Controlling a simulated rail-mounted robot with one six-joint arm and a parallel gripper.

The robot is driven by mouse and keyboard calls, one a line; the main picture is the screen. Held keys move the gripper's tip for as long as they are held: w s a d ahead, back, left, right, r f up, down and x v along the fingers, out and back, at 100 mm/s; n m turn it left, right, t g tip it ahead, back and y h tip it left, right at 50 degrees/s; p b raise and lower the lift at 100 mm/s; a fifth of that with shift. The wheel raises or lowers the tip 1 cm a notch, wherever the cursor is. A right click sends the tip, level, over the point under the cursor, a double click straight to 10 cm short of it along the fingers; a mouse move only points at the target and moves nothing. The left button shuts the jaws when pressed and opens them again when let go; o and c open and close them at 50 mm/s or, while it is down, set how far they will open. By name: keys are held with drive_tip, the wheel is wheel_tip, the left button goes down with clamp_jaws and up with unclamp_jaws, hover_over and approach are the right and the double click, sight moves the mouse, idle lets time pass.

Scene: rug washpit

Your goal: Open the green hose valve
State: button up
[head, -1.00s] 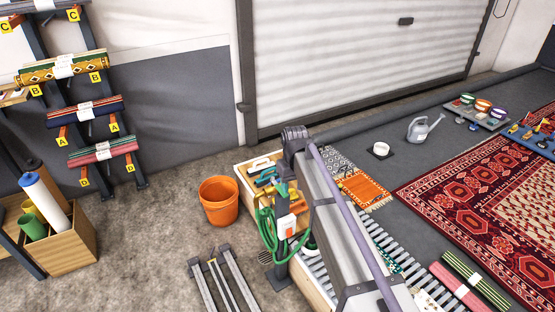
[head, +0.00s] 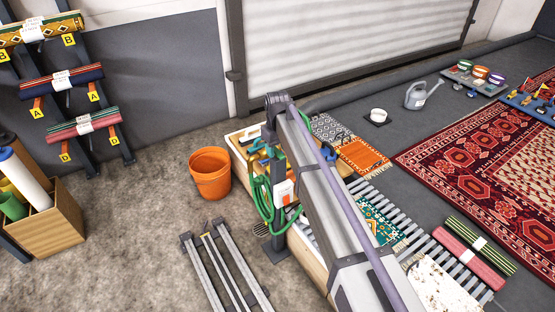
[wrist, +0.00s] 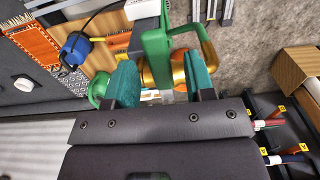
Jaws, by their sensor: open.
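The green valve lever (wrist: 156,55) is a flat green bar standing upright in front of a brass valve body (wrist: 182,68) in the wrist view. My gripper (wrist: 160,66) is open, with one teal finger on each side of the lever and brass body. Small gaps seem to show beside the lever; contact cannot be told. In the head view, a post (head: 277,240) carries a coiled green hose (head: 262,197) and a white box with an orange mark (head: 284,193). My arm covers much of the valve there.
An orange bucket (head: 210,174) stands left of the post. Grey metal rails (head: 225,275) lie on the floor in front. A wooden bench with tools and a slatted top (head: 412,230) runs behind my arm. In the wrist view, a blue tool (wrist: 75,48) lies near the left finger.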

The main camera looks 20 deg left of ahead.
clamp_jaws()
idle(0.5)
